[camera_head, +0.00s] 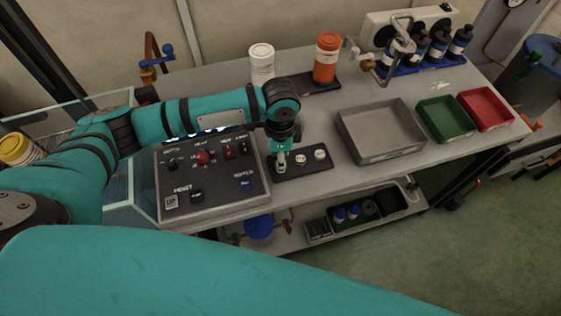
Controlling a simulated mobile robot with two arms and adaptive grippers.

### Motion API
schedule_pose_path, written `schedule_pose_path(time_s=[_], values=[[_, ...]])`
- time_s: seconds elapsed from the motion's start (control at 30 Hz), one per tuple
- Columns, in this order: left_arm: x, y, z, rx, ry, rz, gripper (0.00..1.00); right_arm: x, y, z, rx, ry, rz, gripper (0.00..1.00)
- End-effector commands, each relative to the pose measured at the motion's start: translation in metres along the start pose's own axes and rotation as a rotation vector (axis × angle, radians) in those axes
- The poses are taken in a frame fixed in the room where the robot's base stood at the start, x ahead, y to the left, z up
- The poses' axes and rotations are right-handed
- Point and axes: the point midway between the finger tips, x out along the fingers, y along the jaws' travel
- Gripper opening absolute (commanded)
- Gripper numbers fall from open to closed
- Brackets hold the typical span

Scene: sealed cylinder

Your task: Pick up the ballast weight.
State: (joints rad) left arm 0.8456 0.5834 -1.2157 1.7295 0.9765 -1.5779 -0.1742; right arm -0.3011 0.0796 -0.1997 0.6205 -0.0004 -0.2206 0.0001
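A dark holder (305,171) lies on the bench beside the control panel. Small pale metal pieces stand on it, one in the middle (301,158) and one at the right (320,154); they look like weights, but I cannot tell which is the ballast weight. My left arm reaches in from the left, and my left gripper (282,157) points down over the left end of the holder. A pale metal piece (281,167) shows just under it. The fingers are too small to tell whether they are open or shut on it. My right gripper is out of view.
The control panel (215,185) is left of the holder. A grey tray (380,155), a green tray (446,130) and a red tray (487,115) stand to the right. A white jar (262,64) and an orange jar (326,60) stand behind. Dark bottles (437,48) are at the back right.

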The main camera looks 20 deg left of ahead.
Motion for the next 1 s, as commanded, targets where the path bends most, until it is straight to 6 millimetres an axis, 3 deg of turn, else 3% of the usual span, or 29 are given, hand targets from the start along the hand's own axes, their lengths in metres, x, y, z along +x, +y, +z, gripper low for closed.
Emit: schedule_pose_path(time_s=[0.13, 0.4, 0.67, 1.0], values=[[0.015, 0.0, 0.0, 0.0, -0.001, 0.001, 0.36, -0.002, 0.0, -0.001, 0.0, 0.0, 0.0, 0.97], [0.018, 0.0, 0.0, 0.001, 0.001, -0.001, 0.36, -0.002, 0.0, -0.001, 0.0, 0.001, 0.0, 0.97], [0.018, 0.0, 0.0, 0.001, 0.001, -0.001, 0.02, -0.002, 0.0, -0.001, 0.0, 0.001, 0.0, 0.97], [0.016, 0.0, -0.001, 0.001, 0.001, -0.001, 0.0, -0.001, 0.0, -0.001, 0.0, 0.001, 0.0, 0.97]])
